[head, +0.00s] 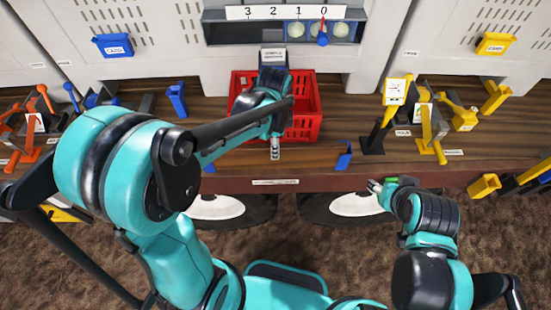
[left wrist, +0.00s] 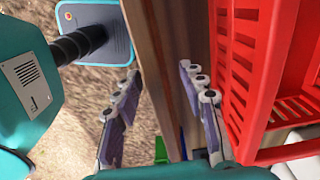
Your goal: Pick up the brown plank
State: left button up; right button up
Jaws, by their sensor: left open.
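A brown plank (head: 312,156) appears to lie along the front of the brown wooden bench, between two blue brackets, and its colour nearly matches the bench. My left gripper (head: 275,149) points down over the plank's middle, in front of the red crate. In the left wrist view my left gripper (left wrist: 160,115) is open, with a brown wooden edge (left wrist: 148,65) running between its fingers. I cannot tell whether the fingers touch it or where plank and bench meet. My right gripper (head: 375,186) is low in front of the bench; its jaws are too small to read.
The red crate (head: 313,123) stands close behind my left gripper and also fills the right of the left wrist view (left wrist: 285,45). A blue bracket (head: 344,157) stands at the plank's right. Yellow and orange tools crowd both bench sides.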

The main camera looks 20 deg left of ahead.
pick_arm(q)
jog(key=f, duration=0.4)
jog(key=f+b, duration=0.1)
jog(key=f, duration=0.3)
jog(key=shift+s+d+f+b, duration=0.15)
jog(key=shift+s+f+b, duration=0.05)
jog(key=shift+f+b, duration=0.1)
jog(key=shift+r, duration=0.1)
grip_shut()
